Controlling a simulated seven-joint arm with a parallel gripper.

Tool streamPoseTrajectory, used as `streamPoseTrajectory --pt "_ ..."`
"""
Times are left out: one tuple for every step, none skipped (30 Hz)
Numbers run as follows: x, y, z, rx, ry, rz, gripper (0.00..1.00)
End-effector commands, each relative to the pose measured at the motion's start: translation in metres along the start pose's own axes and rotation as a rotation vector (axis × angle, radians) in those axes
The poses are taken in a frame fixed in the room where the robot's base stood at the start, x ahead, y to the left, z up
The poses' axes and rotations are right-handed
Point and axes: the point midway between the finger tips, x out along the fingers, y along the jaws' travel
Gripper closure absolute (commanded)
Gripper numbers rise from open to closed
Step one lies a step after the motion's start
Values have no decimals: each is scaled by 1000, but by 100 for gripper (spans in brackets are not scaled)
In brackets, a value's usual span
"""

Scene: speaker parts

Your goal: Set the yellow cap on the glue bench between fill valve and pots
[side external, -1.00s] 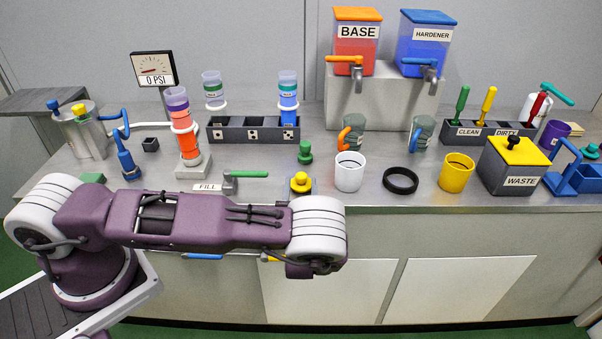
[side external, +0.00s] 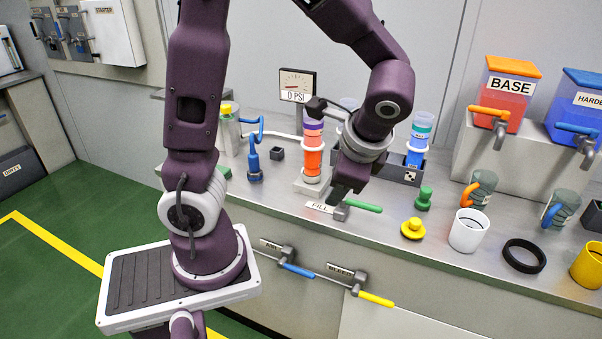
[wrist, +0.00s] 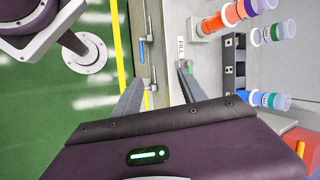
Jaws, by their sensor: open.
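The yellow cap (side external: 413,229) is a round disc with a raised knob. It lies on the steel glue bench (side external: 385,240), between the fill valve (side external: 342,212) with its green handle and the white pot (side external: 469,230). Nothing touches it. My gripper (side external: 324,152) is above the bench to the left of the cap, near the orange-filled tube and the FILL label. Its two dark fingers are spread and empty. In the wrist view my gripper (wrist: 160,78) shows its fingers apart, with the bench edge beyond. I do not see the cap in the wrist view.
A green knobbed part (side external: 424,198) stands just behind the cap. A black ring (side external: 524,256) and a yellow pot (side external: 588,265) are to the right. Blue (side external: 297,269) and yellow (side external: 376,299) valve handles jut from the bench front. The filled tube (side external: 313,155) stands close to my gripper.

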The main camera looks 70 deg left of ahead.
Motion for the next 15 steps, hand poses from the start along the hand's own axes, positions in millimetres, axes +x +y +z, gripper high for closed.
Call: streamPoseTrajectory --pt "-21 7 18 -127 93 75 51" --pt "-32 13 27 -199 148 120 51" --pt "-47 22 38 -289 220 174 51" --pt "-57 29 45 -352 272 210 51" --pt "-66 35 51 -409 324 240 51" --pt "-77 43 57 -477 387 274 51" --pt "-84 48 61 -521 429 296 51" --pt "-90 53 64 -559 467 312 51" --pt "-97 58 67 -601 510 332 51" --pt "-101 62 69 -625 537 341 51" --pt "-104 64 70 -645 558 349 51" --pt "-107 67 71 -664 579 358 51" --pt "-108 68 71 -672 588 362 51" --pt "-109 69 71 -678 594 365 51" --pt "-109 70 72 -682 598 367 51"
